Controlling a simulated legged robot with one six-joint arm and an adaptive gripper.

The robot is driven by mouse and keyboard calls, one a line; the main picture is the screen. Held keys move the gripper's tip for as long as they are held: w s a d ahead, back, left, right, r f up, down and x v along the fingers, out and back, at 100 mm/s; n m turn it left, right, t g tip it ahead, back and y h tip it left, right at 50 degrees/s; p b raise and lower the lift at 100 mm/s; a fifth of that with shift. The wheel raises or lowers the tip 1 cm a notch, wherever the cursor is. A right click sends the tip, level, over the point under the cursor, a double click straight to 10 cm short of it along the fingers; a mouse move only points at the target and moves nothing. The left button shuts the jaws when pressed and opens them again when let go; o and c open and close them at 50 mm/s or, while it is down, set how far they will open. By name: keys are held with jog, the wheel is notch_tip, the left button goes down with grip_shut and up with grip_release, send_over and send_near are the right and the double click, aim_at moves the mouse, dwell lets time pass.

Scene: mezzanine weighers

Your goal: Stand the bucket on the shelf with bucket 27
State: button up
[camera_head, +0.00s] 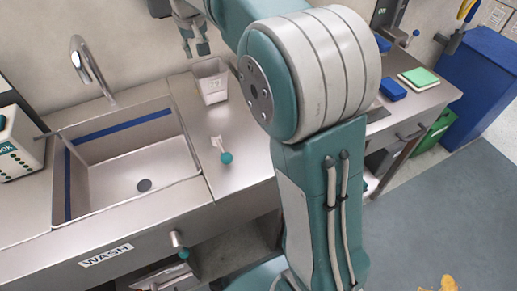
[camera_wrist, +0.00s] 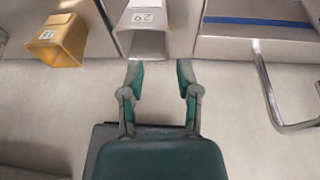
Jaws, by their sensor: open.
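A pale grey square bucket (camera_head: 211,84) stands upright on the steel counter (camera_head: 232,180), right of the sink. It also shows in the wrist view (camera_wrist: 144,40), with a white number label too small to read surely. An amber bucket (camera_wrist: 70,40) with a label is left of it in the wrist view; I do not see it in the head view. My gripper (camera_head: 195,44) is open and empty, above and behind the grey bucket. In the wrist view its fingertips (camera_wrist: 158,72) point towards the grey bucket, apart from it. I cannot make out bucket 27 or its shelf.
The sink (camera_head: 140,165) with its tap (camera_head: 90,65) lies to the left. A small tap with a teal knob (camera_head: 226,157) stands on the counter. Blue and green pads (camera_head: 418,78) lie at the right end.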

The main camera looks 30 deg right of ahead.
jog(key=s+d+r+t, duration=0.1)
jog(key=s+r, duration=0.1)
jog(key=s, duration=1.6)
jog(key=s+f, duration=0.3)
jog(key=s, duration=0.4)
jog(key=s+f+t, duration=0.1)
jog(key=s+f, duration=0.2)
jog(key=s, duration=0.3)
jog(key=shift+s+d+f+y, duration=0.2)
jog(key=shift+s+f+y, duration=0.15)
jog(key=shift+y, duration=0.05)
jog(key=shift+o, duration=0.4)
jog(key=shift+s+f, duration=0.15)
jog(key=t, duration=0.4)
send_over(211, 82)
jog(key=s+a, duration=0.3)
notch_tip(211, 82, down, 2)
jog(key=f, duration=0.1)
jog(key=x, duration=0.5)
jog(key=shift+w, duration=0.15)
jog(key=shift+a+x, duration=0.15)
jog(key=shift+x, duration=1.2)
jog(key=shift+a+x, duration=0.15)
jog(key=shift+x, duration=1.25)
grip_shut()
